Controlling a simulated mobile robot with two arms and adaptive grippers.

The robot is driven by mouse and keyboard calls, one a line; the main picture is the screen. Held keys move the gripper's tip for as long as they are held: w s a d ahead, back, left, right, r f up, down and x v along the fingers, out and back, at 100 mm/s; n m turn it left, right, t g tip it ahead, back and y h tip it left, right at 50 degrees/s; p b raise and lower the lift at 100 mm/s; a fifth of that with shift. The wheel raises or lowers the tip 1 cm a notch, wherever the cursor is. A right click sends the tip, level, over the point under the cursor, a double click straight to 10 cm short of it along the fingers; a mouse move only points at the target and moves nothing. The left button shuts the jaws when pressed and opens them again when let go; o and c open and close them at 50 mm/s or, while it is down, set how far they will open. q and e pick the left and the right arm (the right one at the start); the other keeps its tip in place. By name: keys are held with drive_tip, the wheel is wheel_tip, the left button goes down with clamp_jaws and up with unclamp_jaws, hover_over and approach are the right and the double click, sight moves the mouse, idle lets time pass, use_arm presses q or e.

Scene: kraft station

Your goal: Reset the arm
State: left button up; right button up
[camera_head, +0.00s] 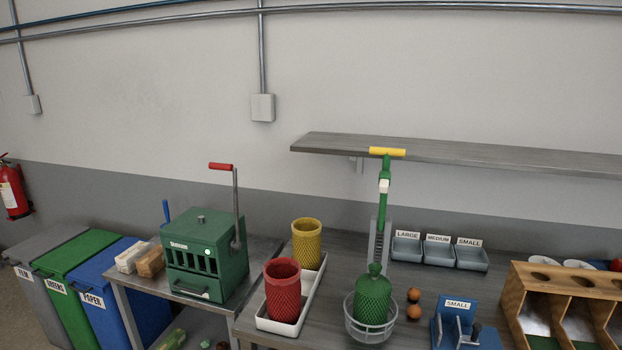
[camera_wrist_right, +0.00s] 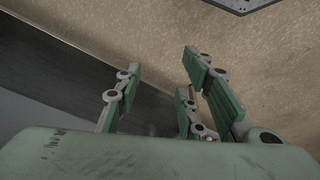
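My right gripper (camera_wrist_right: 162,95) shows in the right wrist view. Its green fingers stand apart with nothing between them, so it is open and empty. Behind the fingers I see a speckled tan surface and a dark grey band, and no task object. In the head view neither of my arms nor grippers shows. A green lever with a yellow handle (camera_head: 387,152) stands raised on a grey post at the workbench. A grey lever with a red grip (camera_head: 221,166) stands upright on the green box-shaped machine (camera_head: 206,258).
A white tray (camera_head: 262,322) holds a red cup (camera_head: 283,290) and a yellow cup (camera_head: 307,243). A wall shelf (camera_head: 460,151) hangs above the bench. Bins (camera_head: 88,262) stand at left, a wooden rack (camera_head: 516,296) at right.

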drive_tip(key=s+d+f+b, duration=0.1)
drive_tip(key=s+f+b, duration=0.1)
drive_tip(key=s+f, duration=0.4)
drive_tip(key=s+d+f+g+b, duration=0.1)
drive_tip(key=s+f+b, duration=0.2)
drive_tip(key=f, duration=1.1)
drive_tip(key=s+d+f+b, duration=0.1)
drive_tip(key=s+f+b, duration=0.1)
drive_tip(key=s+f, duration=0.7)
drive_tip(key=shift+s+d+f+g+b, duration=0.15)
drive_tip(key=shift+s+f+g+b, duration=0.15)
drive_tip(key=shift+s+f, duration=0.15)
